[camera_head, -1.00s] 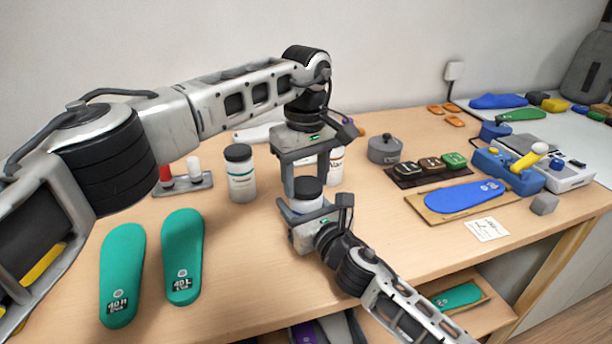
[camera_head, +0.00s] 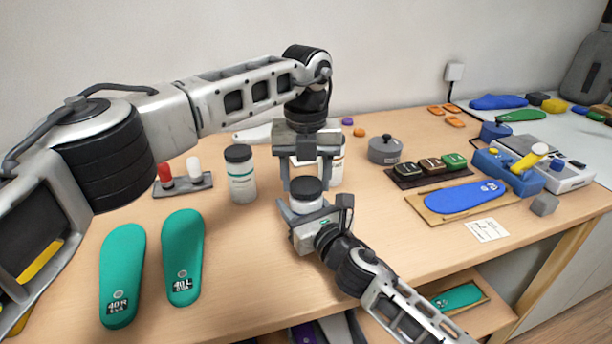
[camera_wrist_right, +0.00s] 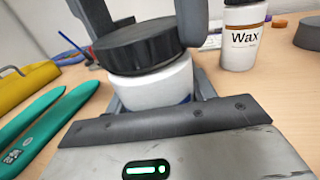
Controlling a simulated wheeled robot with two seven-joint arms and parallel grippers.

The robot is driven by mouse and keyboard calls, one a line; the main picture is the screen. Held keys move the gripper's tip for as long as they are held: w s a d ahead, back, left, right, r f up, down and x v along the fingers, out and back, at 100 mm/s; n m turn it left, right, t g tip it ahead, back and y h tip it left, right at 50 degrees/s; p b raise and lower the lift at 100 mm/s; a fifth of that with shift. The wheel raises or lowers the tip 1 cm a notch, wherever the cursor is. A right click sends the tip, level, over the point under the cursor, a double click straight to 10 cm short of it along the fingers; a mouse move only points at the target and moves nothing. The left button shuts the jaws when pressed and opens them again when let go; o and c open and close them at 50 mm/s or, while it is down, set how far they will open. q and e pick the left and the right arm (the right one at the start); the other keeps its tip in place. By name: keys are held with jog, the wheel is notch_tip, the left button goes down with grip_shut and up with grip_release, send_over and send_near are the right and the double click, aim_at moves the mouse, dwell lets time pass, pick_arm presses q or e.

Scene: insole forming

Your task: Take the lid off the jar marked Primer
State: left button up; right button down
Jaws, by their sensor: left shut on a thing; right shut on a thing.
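A white jar (camera_head: 307,203) with a black lid (camera_head: 307,187) stands upright near the middle of the table. Its label is turned away, and I cannot read its name. My right gripper (camera_head: 306,209) is shut around the jar body from the front. My left gripper (camera_head: 304,182) comes down from above and is shut on the lid, one finger at each side. In the right wrist view, the black lid (camera_wrist_right: 138,46) sits on the white jar body (camera_wrist_right: 152,86), between the left gripper's dark fingers. No clear gap shows between lid and jar.
A jar marked Wax (camera_wrist_right: 240,36) stands behind. Another black-lidded jar (camera_head: 240,175) stands to the left. Two green insoles (camera_head: 123,275) lie at the front left. A grey pot (camera_head: 384,150) and a blue insole on a board (camera_head: 432,215) are to the right.

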aim_at(307, 184)
pick_arm(q)
jog(key=n, duration=0.8)
pick_arm(e)
jog(key=shift+f, duration=0.1)
pick_arm(q)
jog(key=n, duration=0.4)
jog(key=shift+n, duration=0.3)
jog(key=n, duration=0.4)
jog(key=shift+r, duration=0.1)
jog(key=shift+d+r, duration=0.1)
jog(key=shift+r, duration=0.95)
jog(key=shift+r, duration=0.1)
jog(key=shift+r, duration=1.95)
pick_arm(e)
jog(key=shift+c, duration=2.2)
grip_release()
